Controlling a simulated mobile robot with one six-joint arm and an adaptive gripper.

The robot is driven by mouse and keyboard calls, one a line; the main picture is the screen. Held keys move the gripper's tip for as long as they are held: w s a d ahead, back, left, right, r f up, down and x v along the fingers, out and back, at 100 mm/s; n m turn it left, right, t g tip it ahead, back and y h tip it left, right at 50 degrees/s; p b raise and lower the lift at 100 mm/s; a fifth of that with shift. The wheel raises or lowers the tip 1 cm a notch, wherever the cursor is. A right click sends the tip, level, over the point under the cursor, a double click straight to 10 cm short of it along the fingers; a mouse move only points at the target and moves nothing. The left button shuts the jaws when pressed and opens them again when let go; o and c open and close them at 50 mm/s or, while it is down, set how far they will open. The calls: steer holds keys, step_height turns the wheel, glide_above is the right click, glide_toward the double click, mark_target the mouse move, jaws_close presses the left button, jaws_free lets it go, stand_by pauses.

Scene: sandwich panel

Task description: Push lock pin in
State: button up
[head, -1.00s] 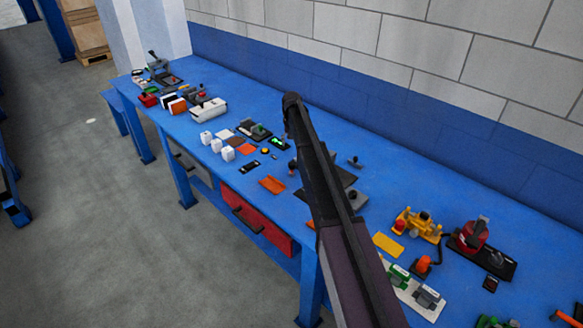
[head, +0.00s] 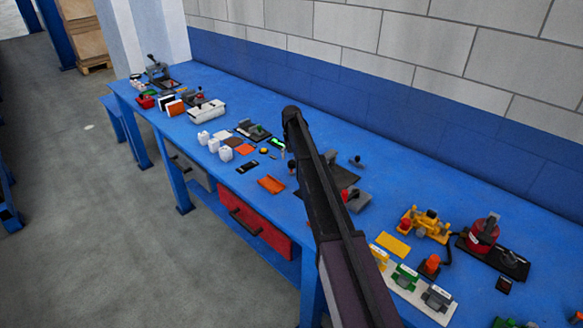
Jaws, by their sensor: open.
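My arm (head: 335,200) rises from the bottom of the head view and its far end (head: 291,113) hangs over the middle of the blue bench. My gripper is not visible; the arm hides whatever is below and behind it. A dark flat plate (head: 345,178) lies partly behind the arm. A grey block (head: 357,201) with a bit of red beside it sits at the plate's near edge. A small dark knob (head: 356,161) stands just beyond the plate. I cannot make out which small part is the lock pin.
A yellow device (head: 425,224), a red device (head: 484,232) on a black base and a pale strip with coloured blocks (head: 408,274) stand to the right. White containers (head: 225,153) and an orange plate (head: 271,184) lie left. A block wall (head: 400,60) backs the bench (head: 330,125).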

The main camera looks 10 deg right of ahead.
mark_target(291, 162)
steer(key=shift+f+b, duration=1.35)
steer(key=shift+f, duration=0.3)
